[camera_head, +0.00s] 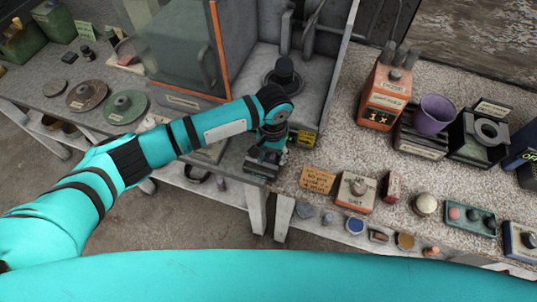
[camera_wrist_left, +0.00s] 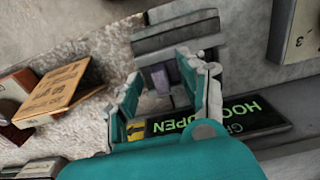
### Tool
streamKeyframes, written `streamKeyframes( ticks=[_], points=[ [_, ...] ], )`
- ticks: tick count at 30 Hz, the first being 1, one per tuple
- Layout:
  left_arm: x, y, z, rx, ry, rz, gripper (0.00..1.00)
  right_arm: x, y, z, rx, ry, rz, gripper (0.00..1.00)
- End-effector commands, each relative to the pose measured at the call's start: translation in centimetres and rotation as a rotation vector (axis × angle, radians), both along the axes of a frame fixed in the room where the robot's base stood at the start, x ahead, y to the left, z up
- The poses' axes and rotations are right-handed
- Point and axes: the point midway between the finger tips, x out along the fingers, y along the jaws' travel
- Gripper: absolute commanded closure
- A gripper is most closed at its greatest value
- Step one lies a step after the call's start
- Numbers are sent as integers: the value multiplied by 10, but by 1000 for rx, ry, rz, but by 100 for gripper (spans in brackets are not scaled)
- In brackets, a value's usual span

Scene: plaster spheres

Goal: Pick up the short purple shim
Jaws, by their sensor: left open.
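My left gripper (camera_head: 262,162) reaches down at the front edge of the bench, beside the hooded cabinet. In the left wrist view its two teal fingers (camera_wrist_left: 163,75) are spread apart. Between and beyond them are small upright pieces: a greyish-purple one (camera_wrist_left: 160,80) and a slightly darker purple one (camera_wrist_left: 180,95). They stand by a dark grey block (camera_wrist_left: 178,38). I cannot tell for sure which is the short purple shim. Neither piece appears gripped. In the head view the gripper hides this spot. My right gripper is out of view.
A dark sign with green letters (camera_wrist_left: 250,115) lies close by the fingers. An orange card (camera_head: 317,180) and a labelled box (camera_head: 356,192) stand to the right. The cabinet's orange-edged glass (camera_head: 185,45) rises behind the arm. A purple cup (camera_head: 434,114) stands farther right.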

Motion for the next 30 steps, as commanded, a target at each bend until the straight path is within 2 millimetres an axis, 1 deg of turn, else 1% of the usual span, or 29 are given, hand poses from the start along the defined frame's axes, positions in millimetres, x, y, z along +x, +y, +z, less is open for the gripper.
streamKeyframes(
  ticks=[1,2,11,19,23,26,30],
  points=[
    [0,0,0,0,0,0,58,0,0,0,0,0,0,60],
    [0,0,0,0,0,0,60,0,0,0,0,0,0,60],
    [0,0,1,-1,0,-1,100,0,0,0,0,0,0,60],
    [0,0,1,-1,-1,-1,100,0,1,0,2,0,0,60],
    [0,-1,6,-1,-1,-1,100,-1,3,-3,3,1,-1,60],
    [1,-1,14,-3,-2,-2,100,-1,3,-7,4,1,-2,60],
    [1,-1,34,-4,-2,-2,100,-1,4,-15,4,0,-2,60]
  ],
)
